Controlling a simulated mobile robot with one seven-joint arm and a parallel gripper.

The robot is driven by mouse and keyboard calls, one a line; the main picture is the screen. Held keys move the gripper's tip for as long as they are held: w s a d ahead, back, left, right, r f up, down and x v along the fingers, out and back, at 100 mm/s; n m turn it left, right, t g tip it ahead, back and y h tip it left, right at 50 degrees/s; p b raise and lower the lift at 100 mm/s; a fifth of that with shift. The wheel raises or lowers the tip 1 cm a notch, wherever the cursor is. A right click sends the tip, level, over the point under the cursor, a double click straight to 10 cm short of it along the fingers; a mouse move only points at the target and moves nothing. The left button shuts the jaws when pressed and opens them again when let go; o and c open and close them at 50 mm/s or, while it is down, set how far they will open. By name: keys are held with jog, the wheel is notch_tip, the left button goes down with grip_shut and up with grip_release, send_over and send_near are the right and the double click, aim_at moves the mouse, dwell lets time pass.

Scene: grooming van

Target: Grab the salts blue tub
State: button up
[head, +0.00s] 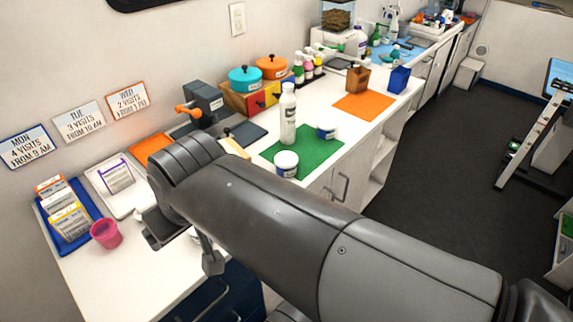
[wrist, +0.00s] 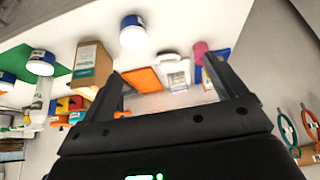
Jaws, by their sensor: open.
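Several white tubs with blue bands or lids are in view; I cannot read which one says salts. In the wrist view one blue-and-white tub (wrist: 133,32) stands alone on the white counter, beyond my gripper's fingers. A second tub (wrist: 41,62) stands by the green mat, and a third tub (wrist: 6,80) is cut by the left edge. In the head view a near tub (head: 287,164) and a far tub (head: 326,131) stand on the green mat (head: 307,150); my arm hides the counter beside them. My gripper (wrist: 163,70) is open, with nothing between its fingers.
A cardboard box (wrist: 90,65) stands between the lone tub and the second one. A white bottle (head: 288,115) stands on the green mat. A pink cup (head: 106,233) and blue tray (head: 66,218) are at the left end. An orange mat (head: 364,106) lies farther along.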

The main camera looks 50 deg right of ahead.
jog(key=m+g, duration=0.4)
jog(key=m, duration=1.6)
send_over(286, 158)
jog(key=w+a, duration=0.1)
jog(key=a, duration=1.3)
notch_tip(286, 158, down, 4)
jog(key=shift+r, duration=0.1)
jog(key=d+f+m, duration=0.1)
jog(key=d+m, duration=0.1)
jog(key=d, duration=0.2)
jog(key=d+f+m+g, duration=0.1)
jog(key=d+f+m, duration=0.1)
jog(key=d, duration=0.3)
jog(key=s+d+f+m, duration=0.1)
jog(key=d+f+m, duration=0.1)
jog(key=d+m, duration=0.2)
jog(key=shift+d+f+g, duration=0.2)
jog(key=shift+g, duration=0.1)
jog(key=shift+d+f, duration=0.15)
jog(key=shift+f, duration=0.2)
notch_tip(286, 158, down, 10)
jog(key=shift+d+f, duration=0.1)
jog(key=shift+d, duration=0.05)
